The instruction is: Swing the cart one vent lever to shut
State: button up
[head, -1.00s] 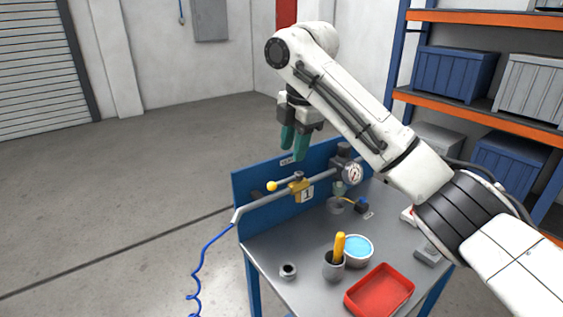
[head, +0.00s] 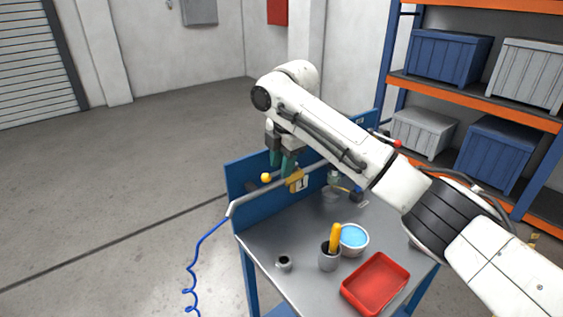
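The valve with the tag "1" (head: 297,181) has a yellow body and sits on the grey pipe along the cart's blue back panel. Its lever ends in a yellow knob (head: 265,177), left of the body and roughly along the pipe. My gripper (head: 282,166) points down with its two teal fingers just above and behind the lever, between knob and body in the picture. The fingers are close together, and I cannot tell whether they touch the lever or how wide they are open. Part of the lever is hard to see behind them.
The cart top (head: 268,239) holds a grey cup with a yellow handle (head: 331,257), a bowl of blue stuff (head: 354,238), a red tray (head: 376,283) and a small dark-centred cup (head: 284,262). A red knob (head: 397,143) shows beyond my arm. Shelving stands at right; the floor at left is clear.

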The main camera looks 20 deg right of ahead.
jog(key=shift+f, duration=0.2)
jog(key=shift+c, duration=0.2)
grip_shut()
dwell(1.2)
